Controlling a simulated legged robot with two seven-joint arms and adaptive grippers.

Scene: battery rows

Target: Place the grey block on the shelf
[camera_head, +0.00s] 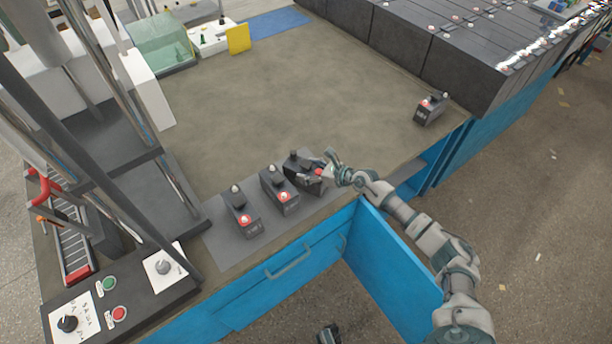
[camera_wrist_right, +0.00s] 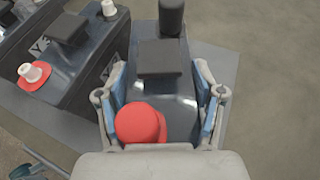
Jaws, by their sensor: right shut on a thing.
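A dark grey battery-like block (camera_head: 294,163) with a red terminal is at the right end of a row on the grey mat (camera_head: 222,246). My right gripper (camera_head: 320,172) is shut on this block. In the right wrist view the block (camera_wrist_right: 172,88) sits between the blue-padded fingers (camera_wrist_right: 160,105), its red cap near the palm. Whether its base touches the mat cannot be told. Two similar blocks, (camera_head: 279,190) and (camera_head: 241,214), stand upright to its left. A small dark part at the bottom edge may be my left gripper (camera_head: 328,334); its fingers are unclear.
Another block (camera_head: 430,108) stands alone near the table's right edge. A long row of large dark batteries (camera_head: 455,65) lines the back right. A blue cabinet door (camera_head: 390,262) stands open below my right arm. A control panel (camera_head: 112,298) is at the left. The table's middle is clear.

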